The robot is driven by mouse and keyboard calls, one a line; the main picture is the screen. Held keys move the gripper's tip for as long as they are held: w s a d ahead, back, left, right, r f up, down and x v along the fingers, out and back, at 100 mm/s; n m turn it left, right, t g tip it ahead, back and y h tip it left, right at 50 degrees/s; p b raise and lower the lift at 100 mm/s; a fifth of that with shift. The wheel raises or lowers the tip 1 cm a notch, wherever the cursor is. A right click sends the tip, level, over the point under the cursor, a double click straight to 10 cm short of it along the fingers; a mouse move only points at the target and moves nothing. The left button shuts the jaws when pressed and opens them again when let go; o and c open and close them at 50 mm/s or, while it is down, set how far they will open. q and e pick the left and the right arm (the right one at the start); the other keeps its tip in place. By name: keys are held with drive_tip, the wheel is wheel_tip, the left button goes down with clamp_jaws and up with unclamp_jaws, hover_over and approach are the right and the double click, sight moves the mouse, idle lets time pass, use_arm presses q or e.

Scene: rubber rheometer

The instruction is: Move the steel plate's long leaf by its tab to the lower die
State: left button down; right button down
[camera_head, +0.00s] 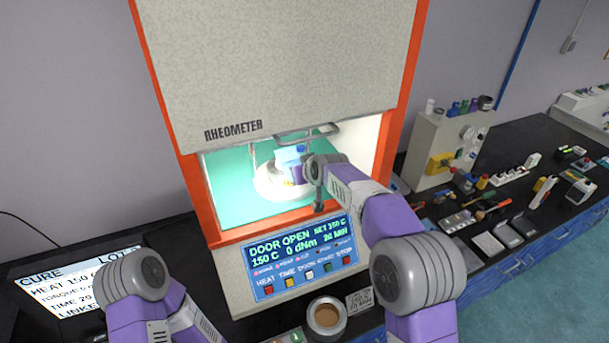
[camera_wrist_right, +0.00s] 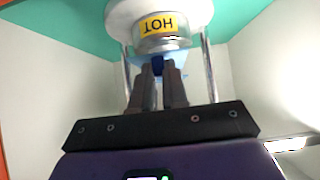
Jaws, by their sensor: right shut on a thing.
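My right gripper (camera_wrist_right: 158,74) is shut on a small dark blue tab (camera_wrist_right: 158,64), with light blue material showing beside the fingertips. It is inside the open rheometer chamber. In the wrist view, which looks inverted, the round die with the yellow HOT label (camera_wrist_right: 166,24) sits on a white disc beyond the fingertips. Whether the held piece touches the die, I cannot tell. In the head view a light blue piece (camera_head: 290,154) shows over the white disc (camera_head: 268,187); my right wrist hides part of it. My left gripper is out of view.
The rheometer (camera_head: 275,80) has its door raised, with a handle (camera_head: 307,134) above the opening. Metal posts (camera_wrist_right: 207,70) flank the die. The control panel (camera_head: 300,262) is below the chamber. A brown-filled cup (camera_head: 327,316) stands in front. Tools crowd the right bench.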

drive_tip(key=shift+w+a, duration=0.3)
drive_tip(key=shift+w, duration=0.6)
drive_tip(key=shift+w+a, duration=0.3)
drive_tip(key=shift+w, duration=0.55)
drive_tip(key=shift+f+b, duration=1)
drive_tip(key=shift+f, duration=0.3)
drive_tip(key=c, duration=1.1)
unclamp_jaws()
drive_tip(key=shift+s, duration=0.1)
